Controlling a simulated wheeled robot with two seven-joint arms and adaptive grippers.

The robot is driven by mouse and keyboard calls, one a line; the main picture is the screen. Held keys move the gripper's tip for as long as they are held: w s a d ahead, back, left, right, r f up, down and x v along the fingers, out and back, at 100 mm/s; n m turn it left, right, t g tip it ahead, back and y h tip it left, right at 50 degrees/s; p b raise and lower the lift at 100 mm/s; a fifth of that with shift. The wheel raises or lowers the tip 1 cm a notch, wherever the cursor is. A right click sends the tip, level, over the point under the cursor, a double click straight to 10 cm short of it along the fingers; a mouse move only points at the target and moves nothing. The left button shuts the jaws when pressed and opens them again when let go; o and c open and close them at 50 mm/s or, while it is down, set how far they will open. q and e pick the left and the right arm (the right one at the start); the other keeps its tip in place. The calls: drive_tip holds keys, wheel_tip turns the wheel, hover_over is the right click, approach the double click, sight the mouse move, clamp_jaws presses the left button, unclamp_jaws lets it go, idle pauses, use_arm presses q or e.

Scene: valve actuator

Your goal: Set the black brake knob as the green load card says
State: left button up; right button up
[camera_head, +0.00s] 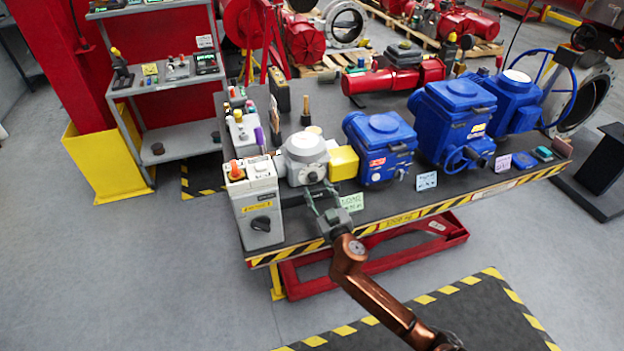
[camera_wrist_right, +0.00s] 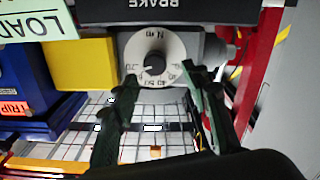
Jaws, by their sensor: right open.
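The black brake knob (camera_wrist_right: 154,64) sits at the centre of a white dial (camera_wrist_right: 135,47) with numbers around it, under a dark plate lettered BRAKE, upside down in the wrist view. The dial belongs to a grey round-topped unit (camera_head: 305,150) with a yellow box (camera_head: 343,163) beside it. The green load card (camera_head: 352,202) stands at the bench's front edge; its corner (camera_wrist_right: 30,22) reads LOAD in the wrist view, the rest cut off or too small. My right gripper (camera_head: 322,197) is open and empty in front of the dial, its fingertips (camera_wrist_right: 160,82) apart near the knob. My left gripper is out of view.
A grey box (camera_head: 252,195) with an orange button and another black knob stands to the left. Blue actuators (camera_head: 380,145) stand to the right on the bench (camera_head: 400,200). Shelves (camera_head: 178,100) are at the back left. The left floor is clear.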

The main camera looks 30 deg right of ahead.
sight(315, 180)
drive_tip(key=x, duration=0.4)
drive_tip(key=shift+s+d+f, duration=0.1)
drive_tip(key=shift+d, duration=0.25)
drive_tip(key=shift+w+d, duration=0.1)
drive_tip(key=shift+w, duration=0.45)
drive_tip(key=c, duration=0.7)
clamp_jaws()
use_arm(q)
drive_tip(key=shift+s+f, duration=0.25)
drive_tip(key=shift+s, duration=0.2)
